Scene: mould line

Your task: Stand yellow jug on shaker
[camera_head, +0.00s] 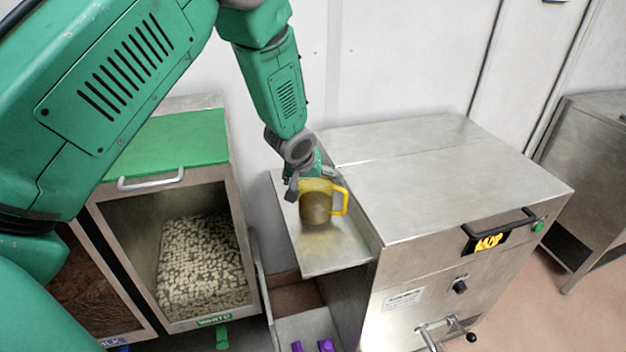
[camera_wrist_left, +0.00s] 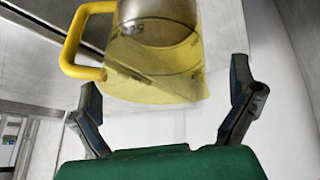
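The yellow jug (camera_head: 317,203) is see-through, with a handle on its right and something brownish visible in it. It appears upright on the steel side shelf (camera_head: 335,254) of a metal machine (camera_head: 440,190); I cannot tell which part is the shaker. My left gripper (camera_head: 304,184) is at the jug's far left side. In the left wrist view, the jug (camera_wrist_left: 150,85) with its markings lies ahead between the spread fingers of the left gripper (camera_wrist_left: 164,75), with gaps on both sides. The fingers look open and empty. My right gripper is not in view.
A bin of white pieces (camera_head: 203,265) with a green lid (camera_head: 180,140) stands left of the shelf, beside a bin of dark pieces (camera_head: 80,285). Purple items (camera_head: 325,345) lie below the shelf. The machine body rises right of the jug.

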